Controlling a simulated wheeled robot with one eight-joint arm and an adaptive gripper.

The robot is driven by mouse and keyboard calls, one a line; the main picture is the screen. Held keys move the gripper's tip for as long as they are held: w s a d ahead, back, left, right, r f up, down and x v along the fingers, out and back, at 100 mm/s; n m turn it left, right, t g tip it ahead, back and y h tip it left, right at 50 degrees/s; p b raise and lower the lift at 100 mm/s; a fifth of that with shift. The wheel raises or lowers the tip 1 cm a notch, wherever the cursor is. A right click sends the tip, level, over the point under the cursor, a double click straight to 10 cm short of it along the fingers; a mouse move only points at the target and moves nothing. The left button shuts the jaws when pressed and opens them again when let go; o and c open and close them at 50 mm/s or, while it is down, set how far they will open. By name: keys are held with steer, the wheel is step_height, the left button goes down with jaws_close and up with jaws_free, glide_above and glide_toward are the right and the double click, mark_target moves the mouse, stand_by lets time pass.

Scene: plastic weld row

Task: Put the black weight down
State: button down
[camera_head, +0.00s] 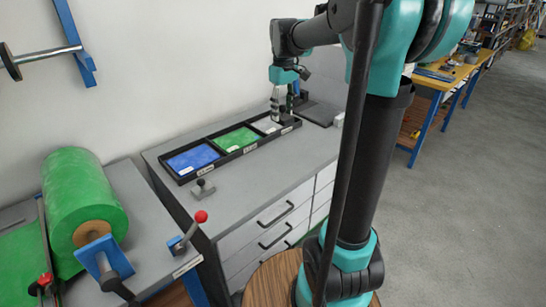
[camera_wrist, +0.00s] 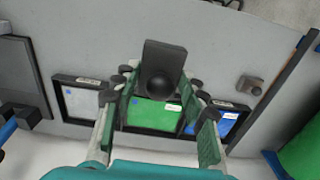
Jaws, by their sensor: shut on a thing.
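My gripper (camera_wrist: 160,88) is shut on the black weight (camera_wrist: 165,58), with one finger on each side of its round knob. In the wrist view the weight's flat block hangs beyond the fingertips. In the head view my gripper (camera_head: 282,106) is over the right end of the black-framed tray (camera_head: 179,180); the weight is hard to make out there. I cannot tell whether the weight touches anything below.
The tray has blue (camera_head: 194,159), green (camera_head: 236,140) and white (camera_head: 266,125) compartments on a grey cabinet top. A small grey weight (camera_head: 203,190) stands in front of it. A dark plate (camera_head: 318,112) lies at the back right. A green roll (camera_head: 82,200) is at left.

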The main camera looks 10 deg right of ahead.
step_height(320, 180, down, 19)
steer(key=shift+f, duration=0.1)
stand_by(0.5)
steer(key=c, duration=0.9)
jaws_free()
steer(key=shift+o, duration=0.2)
